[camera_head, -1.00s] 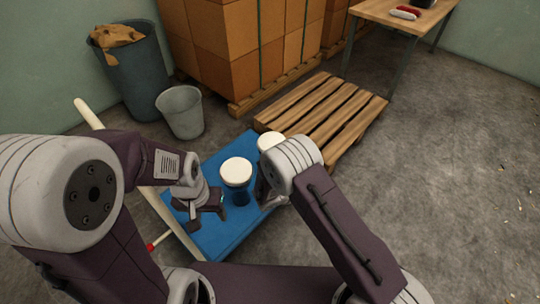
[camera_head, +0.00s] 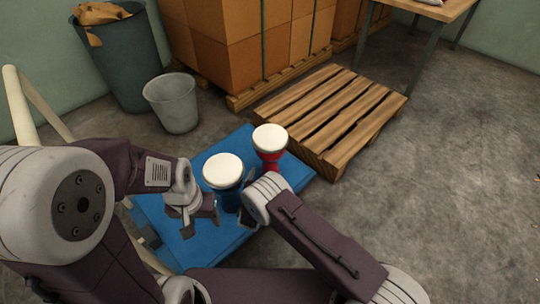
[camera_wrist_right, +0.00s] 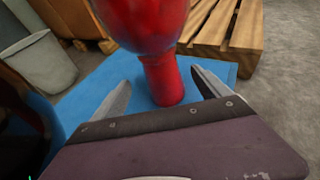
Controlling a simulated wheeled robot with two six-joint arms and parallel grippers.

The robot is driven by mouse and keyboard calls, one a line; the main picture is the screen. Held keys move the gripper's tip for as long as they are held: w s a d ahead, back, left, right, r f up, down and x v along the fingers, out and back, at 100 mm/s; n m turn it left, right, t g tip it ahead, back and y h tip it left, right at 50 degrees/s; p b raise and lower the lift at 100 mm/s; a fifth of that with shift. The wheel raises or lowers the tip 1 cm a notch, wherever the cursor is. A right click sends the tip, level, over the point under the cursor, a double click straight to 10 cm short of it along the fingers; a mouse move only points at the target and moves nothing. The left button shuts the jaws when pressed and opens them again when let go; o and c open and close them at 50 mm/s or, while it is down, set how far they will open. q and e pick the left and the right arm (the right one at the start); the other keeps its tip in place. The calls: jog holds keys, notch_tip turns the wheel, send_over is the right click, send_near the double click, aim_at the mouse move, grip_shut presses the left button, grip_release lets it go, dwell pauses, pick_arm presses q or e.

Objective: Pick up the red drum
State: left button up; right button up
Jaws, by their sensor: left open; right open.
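The red drum (camera_head: 270,147), a goblet shape with a white top, stands upright on the blue platform (camera_head: 228,255), behind and to the right of the blue drum (camera_head: 228,180). In the right wrist view the red drum (camera_wrist_right: 162,70) fills the upper middle. My right gripper (camera_wrist_right: 165,85) is open, its two fingers apart to either side of the drum's narrow lower part, with no contact visible. In the head view my right wrist hides the right gripper's fingertips. My left gripper (camera_head: 212,212) is open and empty, close to the left of the blue drum.
A wooden pallet (camera_head: 335,110) lies right behind the platform. A grey bucket (camera_head: 173,103) and a dark bin (camera_head: 120,60) stand back left. Stacked boxes (camera_head: 235,45) are behind. A wooden table (camera_head: 440,12) is back right. The floor at right is clear.

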jog(key=shift+w+d, duration=0.1)
jog(key=shift+w, duration=0.2)
jog(key=b+x, duration=0.2)
jog(key=x, duration=0.1)
jog(key=r+b+x, duration=0.1)
jog(key=b+x, duration=0.1)
jog(key=shift+w+d, duration=0.1)
jog(key=shift+w, duration=0.3)
jog(key=shift+r, duration=0.2)
grip_shut()
jog(key=shift+r, duration=0.1)
